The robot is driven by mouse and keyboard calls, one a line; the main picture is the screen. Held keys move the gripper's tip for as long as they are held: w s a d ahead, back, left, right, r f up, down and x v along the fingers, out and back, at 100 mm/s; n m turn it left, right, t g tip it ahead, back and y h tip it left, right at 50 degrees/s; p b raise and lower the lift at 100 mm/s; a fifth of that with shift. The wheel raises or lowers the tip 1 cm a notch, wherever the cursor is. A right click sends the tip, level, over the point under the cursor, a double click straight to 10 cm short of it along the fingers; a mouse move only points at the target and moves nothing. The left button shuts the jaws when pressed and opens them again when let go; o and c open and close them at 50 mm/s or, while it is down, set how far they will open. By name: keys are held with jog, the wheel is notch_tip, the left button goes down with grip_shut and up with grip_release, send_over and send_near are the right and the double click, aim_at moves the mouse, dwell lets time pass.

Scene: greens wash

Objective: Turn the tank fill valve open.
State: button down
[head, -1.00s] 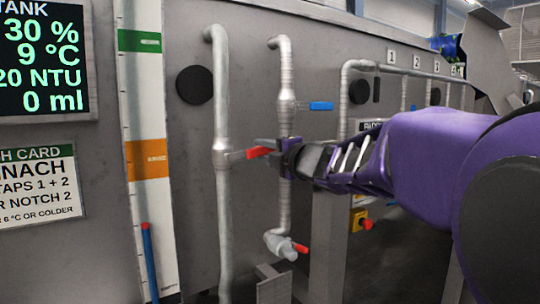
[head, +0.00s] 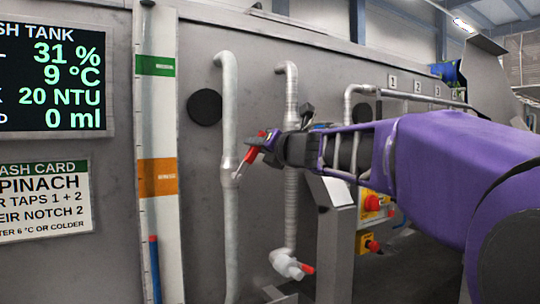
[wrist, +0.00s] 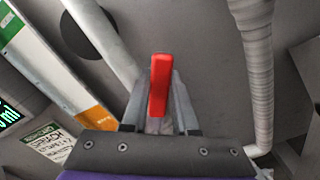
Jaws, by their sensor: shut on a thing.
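A valve with a red lever (head: 252,153) sits on the left vertical pipe (head: 230,100). I see no label on it. The lever slants up and to the right from the pipe. My gripper (head: 270,145) reaches in from the right and is shut on the red lever near its end. In the wrist view, the red lever (wrist: 158,85) stands between the two fingers of my gripper (wrist: 158,112). The pipe shows behind it at upper left, and the valve body is mostly hidden by the fingers.
The tank display (head: 55,75) reads 31 %, 9 °C, 20 NTU and 0 ml. A second pipe (head: 291,210) runs close behind my gripper, with a red-handled tap (head: 292,265) at its foot. Yellow boxes with red knobs (head: 372,203) stand at right.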

jog(key=shift+s+a+r+n, duration=0.4)
jog(key=shift+a+n, duration=0.15)
jog(key=shift+n, duration=0.55)
jog(key=c, duration=0.7)
grip_release()
jog(key=shift+s, duration=0.15)
